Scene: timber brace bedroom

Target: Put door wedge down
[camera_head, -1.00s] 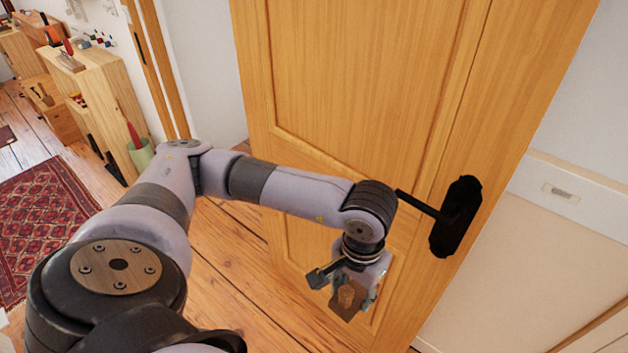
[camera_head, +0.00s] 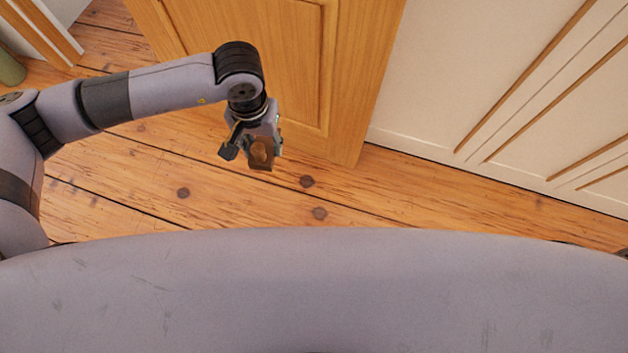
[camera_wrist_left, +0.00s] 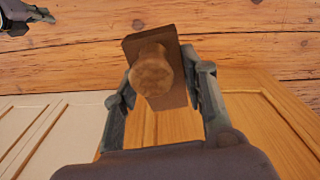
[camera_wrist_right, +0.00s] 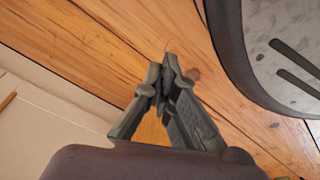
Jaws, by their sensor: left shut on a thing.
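The door wedge (camera_head: 261,154) is a brown wooden block with a rounded knob. My left gripper (camera_head: 254,140) is shut on it and holds it in front of the door's lower part, apparently above the floor. In the left wrist view the wedge (camera_wrist_left: 154,72) sits between the two fingers, tilted, with its knob facing the camera.
The wooden door (camera_head: 275,60) stands open behind the left gripper. The plank floor (camera_head: 190,195) around it is clear. A white panelled wall (camera_head: 500,100) is on the right. My own base fills the bottom of the head view. A green container (camera_head: 10,68) is at the far left.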

